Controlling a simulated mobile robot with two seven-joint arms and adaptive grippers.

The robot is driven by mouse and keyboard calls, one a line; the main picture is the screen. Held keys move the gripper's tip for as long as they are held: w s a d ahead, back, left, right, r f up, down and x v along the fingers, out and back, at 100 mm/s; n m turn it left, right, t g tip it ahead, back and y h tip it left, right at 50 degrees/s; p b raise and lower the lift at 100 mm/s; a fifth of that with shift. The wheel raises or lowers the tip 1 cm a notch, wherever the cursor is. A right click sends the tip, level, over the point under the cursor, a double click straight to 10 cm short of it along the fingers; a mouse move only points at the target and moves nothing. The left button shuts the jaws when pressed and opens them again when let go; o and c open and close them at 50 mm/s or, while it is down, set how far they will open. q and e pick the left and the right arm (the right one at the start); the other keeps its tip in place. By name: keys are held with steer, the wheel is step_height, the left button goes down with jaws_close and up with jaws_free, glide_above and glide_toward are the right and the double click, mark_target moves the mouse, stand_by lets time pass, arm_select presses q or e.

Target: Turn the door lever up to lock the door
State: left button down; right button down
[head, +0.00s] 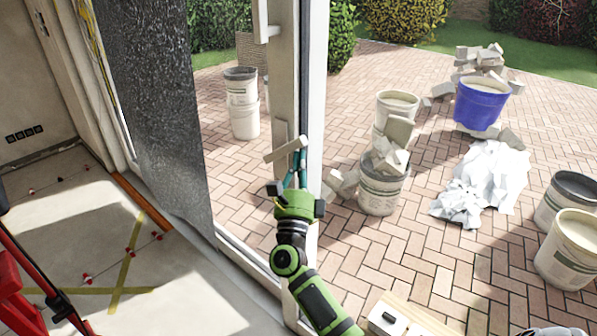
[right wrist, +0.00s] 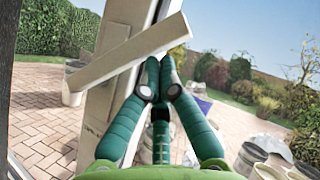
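The door lever (head: 286,150) is a pale, flat bar on the tall white door frame (head: 284,88). It is tilted, with its right end higher than its left, and it also shows as a slanted bar in the right wrist view (right wrist: 118,58). My right gripper (head: 298,160) is at the lever, just below its right half. Its dark green fingers close together at the tips in the right wrist view (right wrist: 159,66), overlapping the lever's lower edge. I cannot tell whether they touch it. No lever shows between the fingers. My left gripper is not in view.
Another white handle (head: 263,24) is higher on the frame. A dark textured panel (head: 155,100) stands to the left. Outside on brick paving are buckets (head: 381,190), a blue tub (head: 481,103) and white sheeting (head: 490,175). A wooden board (head: 405,315) lies low right.

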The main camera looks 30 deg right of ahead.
steer(key=w+a+r+n+y+p, duration=0.2)
steer(key=w+r+n+y+p, duration=0.2)
steer(key=p, duration=0.5)
steer(key=shift+w+a+r+n, duration=0.2)
steer(key=shift+w+r+n, duration=0.2)
steer(key=shift+w+r, duration=1.05)
steer(key=shift+r, duration=0.1)
steer(key=shift+s, duration=0.15)
